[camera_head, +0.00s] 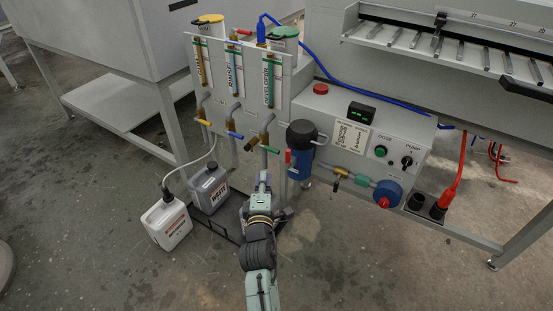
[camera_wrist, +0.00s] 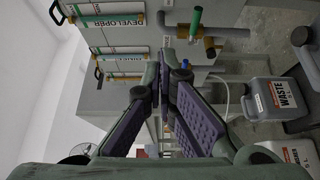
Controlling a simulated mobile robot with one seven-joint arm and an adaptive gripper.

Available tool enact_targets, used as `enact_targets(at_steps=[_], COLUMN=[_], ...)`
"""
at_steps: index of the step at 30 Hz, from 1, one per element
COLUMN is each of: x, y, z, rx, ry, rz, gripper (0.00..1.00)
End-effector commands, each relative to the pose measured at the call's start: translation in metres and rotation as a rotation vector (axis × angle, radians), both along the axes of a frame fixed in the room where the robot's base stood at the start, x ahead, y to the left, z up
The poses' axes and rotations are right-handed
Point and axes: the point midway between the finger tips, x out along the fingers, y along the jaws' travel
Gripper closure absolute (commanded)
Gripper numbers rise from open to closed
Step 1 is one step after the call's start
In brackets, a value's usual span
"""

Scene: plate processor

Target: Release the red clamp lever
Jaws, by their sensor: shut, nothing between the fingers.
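A small red piece (camera_head: 288,156) sits at the left side of the blue filter housing (camera_head: 299,165) with the black cap. It may be the red clamp lever, but I cannot tell for sure. My gripper (camera_head: 264,178) is below and left of it in the head view, apart from it, in front of the valve panel. In the wrist view the purple-padded fingers of my gripper (camera_wrist: 162,72) meet at their tips, with nothing held. Small red parts (camera_wrist: 151,150) show low in the wrist view, partly hidden behind the fingers; I cannot tell what they are.
The panel (camera_head: 230,85) carries several tubes and coloured valve handles. A grey waste can (camera_head: 209,188) and a white can (camera_head: 166,224) stand left of my arm. The pump box (camera_head: 350,135) and a red plug with cable (camera_head: 447,193) are at the right. The floor in front is clear.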

Motion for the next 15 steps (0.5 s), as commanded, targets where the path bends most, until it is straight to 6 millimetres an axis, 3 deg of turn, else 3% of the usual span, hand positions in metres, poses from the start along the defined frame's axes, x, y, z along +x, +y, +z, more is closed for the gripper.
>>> enact_targets(at_steps=[5,15], x=[0.017,0.089], y=[-0.001,-0.005], z=[0.002,0.004], rx=[0.000,0.002], ry=[-0.002,-0.003], rz=[0.000,0.000], gripper=[1.00,1.00])
